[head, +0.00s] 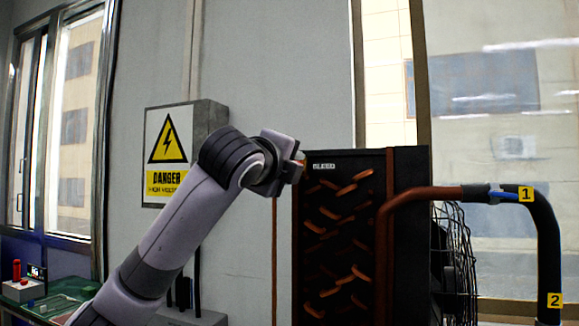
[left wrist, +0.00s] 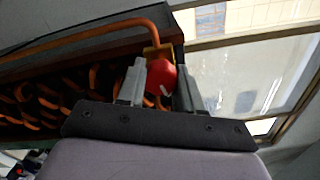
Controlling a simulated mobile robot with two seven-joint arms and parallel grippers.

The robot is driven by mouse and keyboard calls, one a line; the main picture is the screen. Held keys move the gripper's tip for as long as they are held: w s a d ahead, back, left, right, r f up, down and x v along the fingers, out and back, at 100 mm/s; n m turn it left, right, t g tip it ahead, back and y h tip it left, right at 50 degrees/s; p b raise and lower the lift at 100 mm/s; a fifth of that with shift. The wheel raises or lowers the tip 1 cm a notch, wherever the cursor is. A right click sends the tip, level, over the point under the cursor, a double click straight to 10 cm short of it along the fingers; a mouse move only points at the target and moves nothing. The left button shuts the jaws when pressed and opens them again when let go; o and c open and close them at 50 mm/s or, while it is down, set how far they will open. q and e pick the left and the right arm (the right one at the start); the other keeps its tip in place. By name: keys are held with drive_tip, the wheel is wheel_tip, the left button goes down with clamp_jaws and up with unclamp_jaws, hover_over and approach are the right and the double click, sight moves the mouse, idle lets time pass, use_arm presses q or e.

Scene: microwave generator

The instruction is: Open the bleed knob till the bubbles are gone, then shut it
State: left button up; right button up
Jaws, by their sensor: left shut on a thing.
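The red bleed knob (left wrist: 161,78) shows in the left wrist view, by the top edge of the dark radiator unit, with a small white mark on its face. My left gripper (left wrist: 158,84) is shut on it, one grey finger on each side. In the head view my left gripper (head: 297,166) is at the upper left corner of the black radiator (head: 345,163), beside the BLEED label (head: 324,166). The knob is hidden there behind the gripper. I cannot make out any bubbles in either view. My right gripper is not in view.
A copper pipe (head: 420,194) runs from the radiator into a black hose (head: 548,250) with yellow tags 1 and 2. A wire fan cage (head: 455,250) stands behind. A danger box (head: 168,155) hangs on the wall behind my left arm. A green tray (head: 55,300) is lower left.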

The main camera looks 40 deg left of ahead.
use_arm(q)
drive_tip(key=shift+d+m, duration=0.1)
drive_tip(key=shift+m, duration=1.2)
drive_tip(key=shift+f, duration=0.2)
drive_tip(key=o, duration=1)
drive_tip(key=shift+o, duration=0.2)
drive_tip(key=shift+r, duration=0.1)
drive_tip(key=shift+s, duration=0.1)
drive_tip(key=b+v, duration=0.2)
drive_tip(key=v, duration=0.5)
